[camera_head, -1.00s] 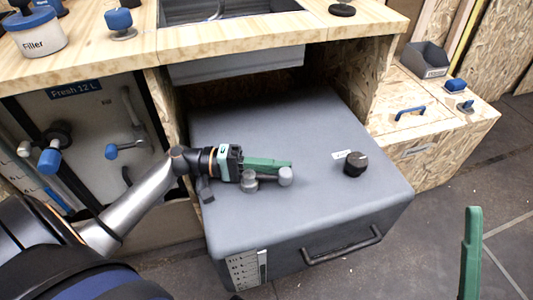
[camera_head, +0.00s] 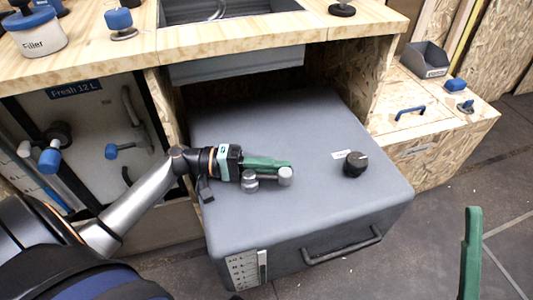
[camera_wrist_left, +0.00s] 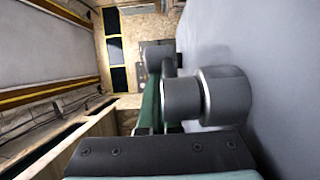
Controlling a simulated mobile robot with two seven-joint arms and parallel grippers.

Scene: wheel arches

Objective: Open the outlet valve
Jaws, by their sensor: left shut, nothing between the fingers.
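A grey tank (camera_head: 310,215) stands partly out from under the counter. On its top is a grey fitting with a round base (camera_head: 250,184) and a round end knob (camera_head: 286,176), which looks like the outlet valve. My left gripper (camera_head: 288,163) is shut and empty, with its green fingers lying along the far side of the fitting. In the left wrist view the fingers (camera_wrist_left: 152,104) are beside the grey fitting (camera_wrist_left: 226,95); I cannot tell whether they touch it. One green finger of my right gripper (camera_head: 472,250) shows at the lower right.
A black cap (camera_head: 354,164) sits on the tank top, and a dark handle (camera_head: 342,246) is on its front. Blue-handled taps (camera_head: 50,160) are in the panel at left. The wooden counter (camera_head: 230,40) overhangs the tank's back. Open floor lies at right.

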